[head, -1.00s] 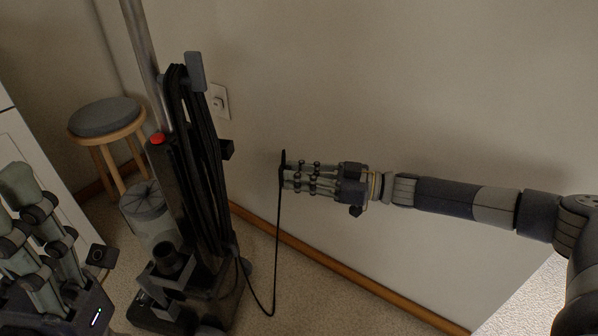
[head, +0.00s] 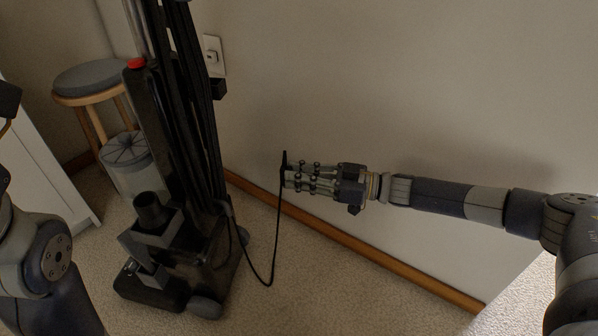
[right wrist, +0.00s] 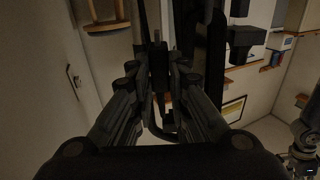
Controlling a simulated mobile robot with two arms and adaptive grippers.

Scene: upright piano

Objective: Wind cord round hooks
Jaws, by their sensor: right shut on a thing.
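The upright vacuum cleaner (head: 150,130) stands on the carpet left of centre in the head view. Several strands of black cord (head: 190,110) run up and down along its side. The upper hook is out of view, and I cannot make out the lower one clearly. A free length of cord (head: 277,235) hangs from my right gripper (head: 288,177), dips near the floor and rises to the vacuum's lower side. My right gripper is shut on the cord's end, apart from the vacuum and to its right. The right wrist view shows its fingers (right wrist: 158,85) around a dark piece. My left gripper is out of view.
The wall with an outlet (head: 213,56) is behind the vacuum. A white cabinet (head: 45,165) is at the left. Carpet is free at the lower centre.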

